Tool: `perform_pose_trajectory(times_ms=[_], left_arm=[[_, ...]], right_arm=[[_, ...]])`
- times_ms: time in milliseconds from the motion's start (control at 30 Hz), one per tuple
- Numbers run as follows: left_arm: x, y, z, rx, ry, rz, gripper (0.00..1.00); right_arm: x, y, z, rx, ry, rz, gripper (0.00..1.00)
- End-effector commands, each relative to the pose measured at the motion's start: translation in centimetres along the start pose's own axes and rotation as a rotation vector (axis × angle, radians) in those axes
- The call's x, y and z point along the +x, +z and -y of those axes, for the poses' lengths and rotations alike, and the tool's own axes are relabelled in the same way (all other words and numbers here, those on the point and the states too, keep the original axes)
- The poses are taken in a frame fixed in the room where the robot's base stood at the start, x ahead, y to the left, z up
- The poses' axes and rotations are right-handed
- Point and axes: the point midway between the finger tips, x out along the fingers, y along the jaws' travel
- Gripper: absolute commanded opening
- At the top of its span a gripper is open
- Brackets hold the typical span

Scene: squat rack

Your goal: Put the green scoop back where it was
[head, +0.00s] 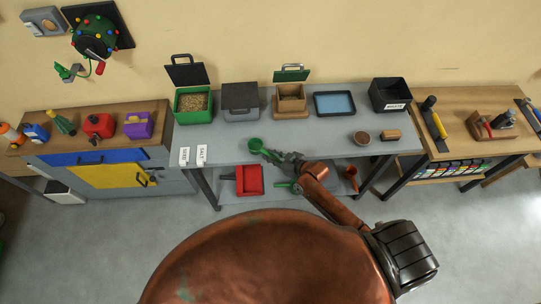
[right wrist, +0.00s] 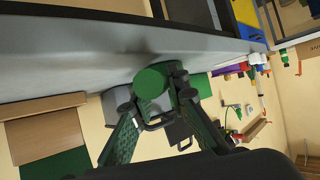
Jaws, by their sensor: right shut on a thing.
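The green scoop (head: 256,145) is in my right gripper (head: 274,156), near the front edge of the grey table (head: 235,142). In the right wrist view the scoop's round green end (right wrist: 151,82) shows between the fingertips (right wrist: 155,102), which are shut on it. Its handle is mostly hidden by the fingers. My left gripper is not in view.
A blue tray (head: 335,103), a black bin (head: 390,94), a small bowl (head: 362,137) and a brown block (head: 390,135) are on the table's right half. Two white labels (head: 201,155) are at its front left. A red bin (head: 249,181) is below. The table's middle is clear.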

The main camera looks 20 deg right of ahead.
Motion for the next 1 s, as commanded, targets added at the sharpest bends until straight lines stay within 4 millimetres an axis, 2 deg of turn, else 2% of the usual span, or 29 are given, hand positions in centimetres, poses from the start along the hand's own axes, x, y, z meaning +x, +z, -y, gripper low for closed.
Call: perform_pose_trajectory(times_ms=[267,600,767,1000], left_arm=[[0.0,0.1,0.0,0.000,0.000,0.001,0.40],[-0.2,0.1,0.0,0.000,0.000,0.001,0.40],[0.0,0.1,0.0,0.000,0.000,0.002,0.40],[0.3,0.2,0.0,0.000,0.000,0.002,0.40]], right_arm=[[0.0,0.1,0.0,0.000,0.000,0.000,0.32],[-0.2,-0.3,0.0,0.000,0.000,-0.001,0.32],[-2.2,-0.1,-0.1,-0.001,0.001,0.001,0.32],[-7.3,0.0,0.0,-0.002,0.000,0.003,0.32]])
